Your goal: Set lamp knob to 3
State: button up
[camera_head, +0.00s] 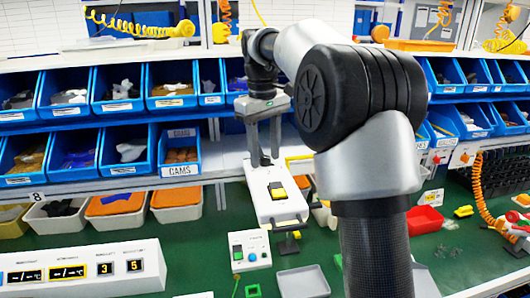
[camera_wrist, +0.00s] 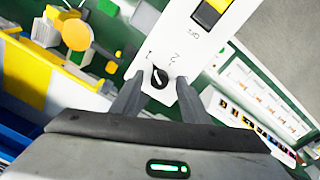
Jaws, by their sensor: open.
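A white lamp panel (camera_head: 270,203) with a yellow-and-black rocker (camera_head: 278,190) stands on the green bench in the head view. In the wrist view the same white panel (camera_wrist: 185,40) carries the rocker (camera_wrist: 210,12) at top and a small black round knob (camera_wrist: 159,77) with a pale mark. Numerals that look like 1 and 2 are printed above the knob; I cannot tell which one the mark points to. My gripper (camera_wrist: 158,88) is open, one finger on each side of the knob; contact is not clear.
Blue bins (camera_head: 118,92) fill the shelves behind. A white box with numbered displays (camera_head: 82,268) is at left front. A small button box (camera_head: 250,250) and a grey tray (camera_head: 303,282) sit near the panel.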

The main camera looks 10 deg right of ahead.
grip_shut()
